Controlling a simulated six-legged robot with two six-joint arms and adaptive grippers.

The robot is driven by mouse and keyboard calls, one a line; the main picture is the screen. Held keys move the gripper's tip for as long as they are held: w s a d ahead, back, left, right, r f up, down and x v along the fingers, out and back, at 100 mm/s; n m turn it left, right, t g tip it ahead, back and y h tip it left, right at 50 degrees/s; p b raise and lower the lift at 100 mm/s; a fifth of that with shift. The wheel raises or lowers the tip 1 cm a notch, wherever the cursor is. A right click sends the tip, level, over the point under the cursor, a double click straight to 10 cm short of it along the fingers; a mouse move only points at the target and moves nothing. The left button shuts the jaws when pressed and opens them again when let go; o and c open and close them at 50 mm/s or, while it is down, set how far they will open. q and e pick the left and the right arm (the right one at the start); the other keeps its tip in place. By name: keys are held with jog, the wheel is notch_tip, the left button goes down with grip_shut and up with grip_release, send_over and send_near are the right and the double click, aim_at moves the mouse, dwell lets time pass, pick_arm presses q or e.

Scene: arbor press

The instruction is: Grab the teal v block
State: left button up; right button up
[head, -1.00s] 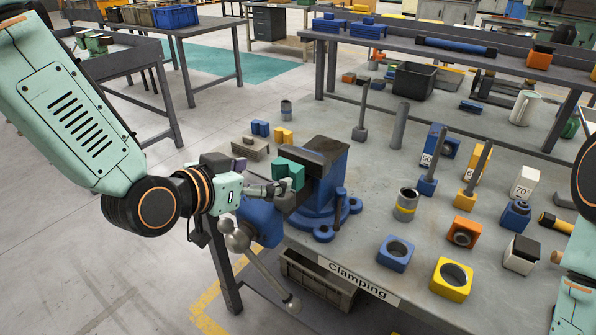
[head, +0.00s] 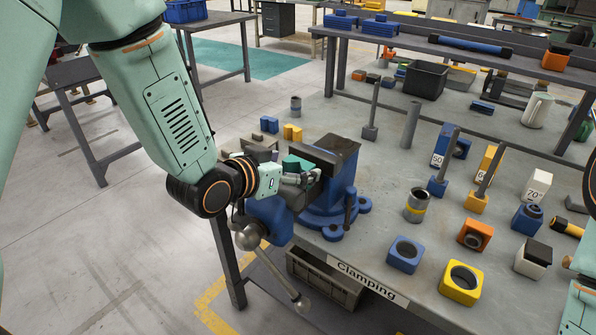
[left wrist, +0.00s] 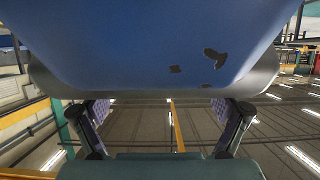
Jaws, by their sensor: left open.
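The teal v block (head: 297,163) sits at the jaws of the blue vise (head: 335,185), by the table's near left edge in the head view. Its lower part is hidden behind my left gripper (head: 308,179). That gripper is at the block's near side, its near finger crossing in front of it; I cannot tell whether it touches. In the left wrist view my left gripper (left wrist: 162,113) is open, its two purple-padded fingers wide apart with nothing seen held between them. A blue surface with chipped paint fills the top there. The v block is not clearly seen in that view.
Blue and yellow blocks (head: 292,133) stand behind the vise. A grey cup (head: 416,205), a blue ring block (head: 405,254) and a yellow ring block (head: 461,283) stand to the right. A grey crate (head: 325,278) is below the table edge. Parts of my right arm show at the right edge.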

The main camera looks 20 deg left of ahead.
pick_arm(q)
jog(key=shift+d, duration=0.15)
jog(key=shift+s+d+r, duration=0.1)
jog(key=shift+s, duration=0.1)
jog(key=shift+c, duration=1.1)
jog(key=shift+w, duration=0.2)
jog(key=c, duration=0.6)
jog(key=shift+s, duration=0.1)
jog(key=c, duration=0.9)
grip_shut()
jog(key=shift+r, duration=0.15)
